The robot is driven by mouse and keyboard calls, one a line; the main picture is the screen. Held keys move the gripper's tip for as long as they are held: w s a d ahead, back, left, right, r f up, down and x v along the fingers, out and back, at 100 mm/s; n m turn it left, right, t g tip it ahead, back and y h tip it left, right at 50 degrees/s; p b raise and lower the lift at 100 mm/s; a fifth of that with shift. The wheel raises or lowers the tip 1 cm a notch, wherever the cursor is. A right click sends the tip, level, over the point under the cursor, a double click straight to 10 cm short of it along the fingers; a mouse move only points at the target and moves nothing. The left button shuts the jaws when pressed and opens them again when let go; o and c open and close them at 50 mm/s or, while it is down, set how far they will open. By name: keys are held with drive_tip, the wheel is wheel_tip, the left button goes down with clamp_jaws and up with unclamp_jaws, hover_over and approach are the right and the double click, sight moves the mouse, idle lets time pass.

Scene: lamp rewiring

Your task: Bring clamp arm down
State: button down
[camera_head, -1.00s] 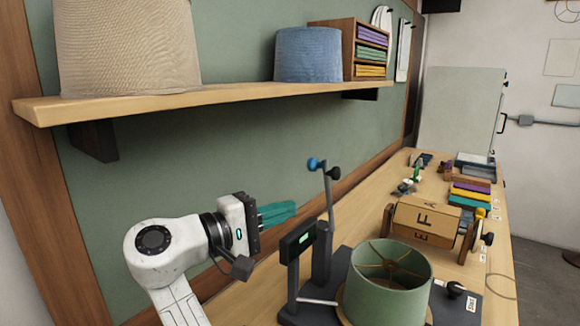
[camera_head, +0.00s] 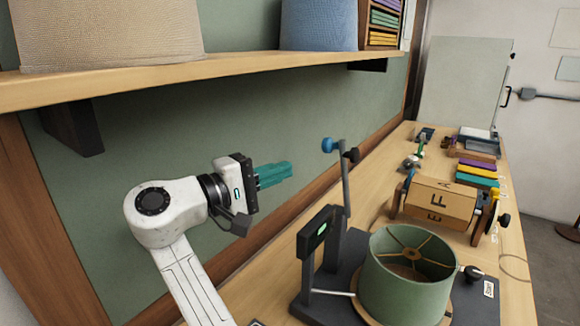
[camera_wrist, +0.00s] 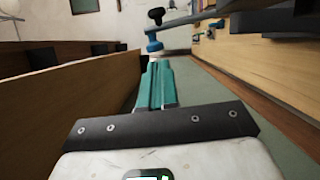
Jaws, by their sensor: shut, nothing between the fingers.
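The clamp arm (camera_head: 346,180) stands raised on a dark post behind the green lampshade in the head view. It carries a blue knob (camera_head: 328,145) at its top left and a black knob (camera_head: 351,155) beside it. My gripper (camera_head: 289,170) has teal fingers and is shut and empty. It is left of the blue knob and apart from it in the head view. In the wrist view the blue knob (camera_wrist: 154,47) shows just beyond my fingertips; I cannot tell the exact gap. The green lampshade (camera_head: 405,285) sits on the dark fixture base.
A dark stand with a small display (camera_head: 318,230) rises left of the lampshade. A wooden block with letters (camera_head: 440,198) sits farther back on the bench. The shelf (camera_head: 230,65) with shades hangs above my arm. The green wall is close behind my gripper.

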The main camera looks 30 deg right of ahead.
drive_tip(key=p, duration=0.2)
approach(348, 156)
drive_tip(key=w+d, duration=0.3)
drive_tip(key=shift+s+d+r+p, duration=0.25)
drive_tip(key=shift+s+d+p, duration=0.2)
drive_tip(key=shift+s+d, duration=0.8)
drive_tip(key=shift+d, duration=0.35)
drive_tip(key=shift+s+d+f, duration=0.1)
drive_tip(key=shift+d, duration=0.05)
